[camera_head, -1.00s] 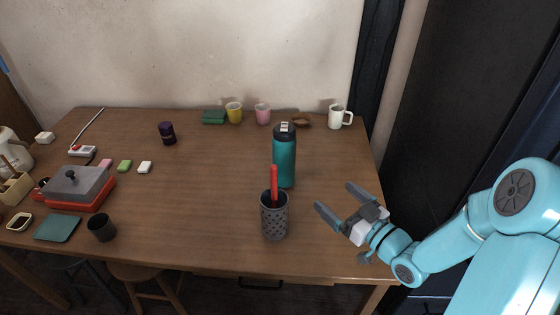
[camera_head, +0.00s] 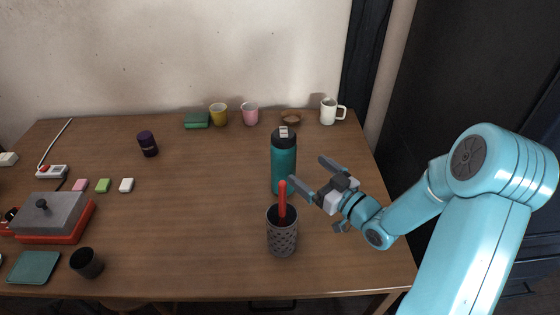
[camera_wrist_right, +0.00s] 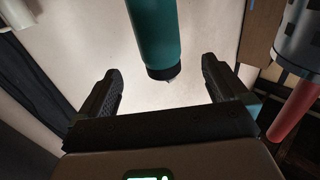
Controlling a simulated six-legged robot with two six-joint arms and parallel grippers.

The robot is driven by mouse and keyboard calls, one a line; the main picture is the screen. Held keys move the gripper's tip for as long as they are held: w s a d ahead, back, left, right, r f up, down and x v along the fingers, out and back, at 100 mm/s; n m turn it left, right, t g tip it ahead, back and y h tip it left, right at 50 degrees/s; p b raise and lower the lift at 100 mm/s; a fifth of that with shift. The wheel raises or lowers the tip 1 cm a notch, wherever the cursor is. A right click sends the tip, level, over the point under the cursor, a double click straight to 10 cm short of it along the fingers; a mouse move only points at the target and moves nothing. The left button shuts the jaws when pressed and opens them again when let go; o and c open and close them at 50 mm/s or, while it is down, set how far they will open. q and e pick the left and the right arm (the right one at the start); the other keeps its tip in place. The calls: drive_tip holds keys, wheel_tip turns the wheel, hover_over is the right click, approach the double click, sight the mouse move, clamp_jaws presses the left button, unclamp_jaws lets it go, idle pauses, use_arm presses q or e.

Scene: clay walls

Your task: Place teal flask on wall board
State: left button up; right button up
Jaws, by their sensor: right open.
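The teal flask (camera_head: 284,168) stands upright on the wooden table, right of centre, with a black lid on top. It also shows in the right wrist view (camera_wrist_right: 156,30), ahead of the fingers and roughly between them, lid end downward in the picture. My right gripper (camera_head: 309,172) is open and empty, just right of the flask, its fingers pointing toward it. In the right wrist view the two dark fingers (camera_wrist_right: 162,88) are spread wide and apart from the flask. I cannot make out a wall board. My left gripper is not in view.
A dark mesh cup (camera_head: 283,238) with a red stick (camera_head: 282,200) stands in front of the flask, close to my right gripper. Cups and a white mug (camera_head: 328,112) line the back. The table's middle is clear.

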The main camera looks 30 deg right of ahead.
sight(292, 158)
drive_tip(key=w, duration=0.6)
drive_tip(key=shift+a+f+p, duration=0.1)
drive_tip(key=shift+a+p, duration=0.2)
drive_tip(key=shift+w+a, duration=0.15)
drive_tip(key=shift+w, duration=0.35)
drive_tip(key=w, duration=0.3)
drive_tip(key=w+p, duration=0.1)
drive_tip(key=w, duration=0.1)
drive_tip(key=shift+w+a+r, duration=0.25)
drive_tip(key=shift+w, duration=0.05)
drive_tip(key=shift+c, duration=0.3)
drive_tip(key=c, duration=1.5)
drive_tip(key=shift+c, duration=1.2)
drive_tip(key=shift+r, duration=0.15)
